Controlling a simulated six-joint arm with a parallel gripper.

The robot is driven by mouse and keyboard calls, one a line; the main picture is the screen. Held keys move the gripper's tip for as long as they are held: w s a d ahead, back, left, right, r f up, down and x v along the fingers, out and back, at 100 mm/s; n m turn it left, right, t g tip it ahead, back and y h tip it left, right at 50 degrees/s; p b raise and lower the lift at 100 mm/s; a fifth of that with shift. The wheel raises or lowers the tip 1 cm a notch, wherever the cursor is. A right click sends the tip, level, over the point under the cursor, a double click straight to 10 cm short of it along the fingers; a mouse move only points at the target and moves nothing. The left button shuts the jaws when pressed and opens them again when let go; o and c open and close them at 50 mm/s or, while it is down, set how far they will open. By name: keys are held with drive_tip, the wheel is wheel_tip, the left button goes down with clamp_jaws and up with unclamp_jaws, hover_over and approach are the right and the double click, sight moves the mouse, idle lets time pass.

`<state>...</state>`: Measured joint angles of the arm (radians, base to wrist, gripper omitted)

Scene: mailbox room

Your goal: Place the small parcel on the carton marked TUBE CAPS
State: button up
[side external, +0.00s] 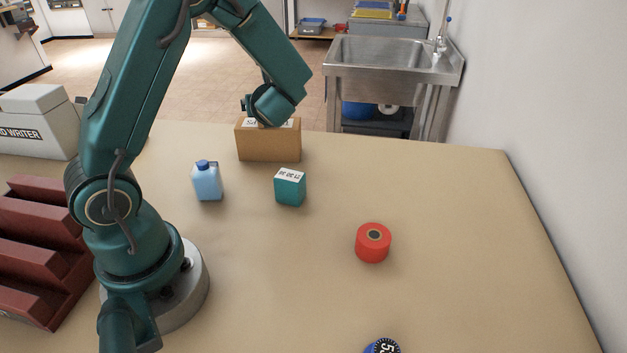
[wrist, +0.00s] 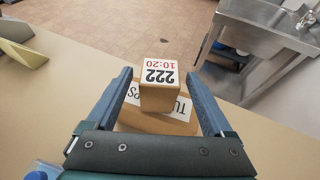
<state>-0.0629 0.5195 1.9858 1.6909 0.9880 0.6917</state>
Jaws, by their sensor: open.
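The small parcel (wrist: 159,96) is a brown box with a white top label reading 222 and 10:20 in the wrist view. It appears to stand upright on the carton marked TUBE CAPS (wrist: 130,118), whose white label shows partly on both sides of it. The brown carton (side external: 268,145) also shows at the back of the table in the side view, where my arm hides the parcel. My gripper (wrist: 159,73) is open, with one finger on each side of the parcel and gaps between. The line where parcel meets carton is hard to make out.
A blue bottle (side external: 207,182), a teal box (side external: 290,188) and a red cylinder (side external: 373,243) stand on the table (side external: 460,220). A dark red rack (side external: 38,245) and a grey box (side external: 35,120) are at the left. The right of the table is mostly clear.

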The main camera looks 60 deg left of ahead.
drive_tip(key=s+d+r+n+g+h, duration=0.25)
drive_tip(key=s+d+n+h, duration=0.25)
drive_tip(key=s+d+n, duration=0.75)
drive_tip(key=s+d+r+n+t+h, duration=0.2)
drive_tip(key=d+n+t+h, duration=0.1)
drive_tip(key=d+n+h, duration=0.4)
drive_tip(key=d+n, duration=0.3)
drive_tip(key=d, duration=0.1)
drive_tip(key=shift+s+d, duration=0.3)
drive_tip(key=shift+d, duration=0.1)
